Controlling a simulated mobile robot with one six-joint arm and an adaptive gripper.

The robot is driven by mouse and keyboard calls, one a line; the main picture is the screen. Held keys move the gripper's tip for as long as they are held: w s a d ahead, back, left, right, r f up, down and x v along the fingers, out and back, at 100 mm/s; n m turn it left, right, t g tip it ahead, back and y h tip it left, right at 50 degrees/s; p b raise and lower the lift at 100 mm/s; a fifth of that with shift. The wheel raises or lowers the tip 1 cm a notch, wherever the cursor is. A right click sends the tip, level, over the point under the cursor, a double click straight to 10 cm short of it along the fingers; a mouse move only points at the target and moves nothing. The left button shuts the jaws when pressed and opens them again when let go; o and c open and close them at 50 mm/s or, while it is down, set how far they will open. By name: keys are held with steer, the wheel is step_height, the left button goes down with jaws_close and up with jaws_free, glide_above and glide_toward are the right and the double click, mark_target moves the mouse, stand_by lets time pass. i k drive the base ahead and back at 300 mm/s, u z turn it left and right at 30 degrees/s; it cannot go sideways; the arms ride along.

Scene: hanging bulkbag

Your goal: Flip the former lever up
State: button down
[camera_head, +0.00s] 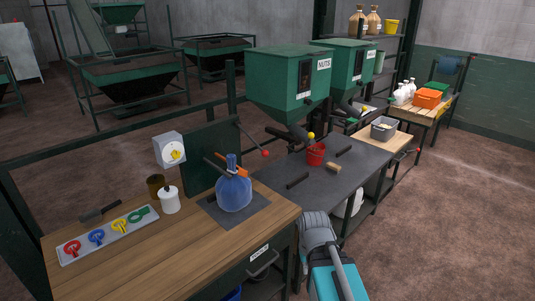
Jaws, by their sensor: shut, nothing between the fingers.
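Two ball-ended levers show in the head view, and I cannot tell by any label which is the former lever. One has a thin dark rod with a red ball (265,153), beside the dark green upright panel (212,160); its rod slopes down to the right. The other has a yellow ball (311,135) below the green NUTS hopper (290,82). A blue rounded bag (234,194) with a gathered neck stands on the dark plate in front of the panel, with orange parts at its neck.
The wooden bench (165,245) holds a tray (108,234) of coloured rings, a white pot (169,200) and a brown cup (155,185). A dial box (169,149) stands behind. Floor at right is clear.

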mark_target(265, 153)
steer(key=u, duration=0.15)
steer(key=i, duration=0.85)
steer(key=u, duration=0.5)
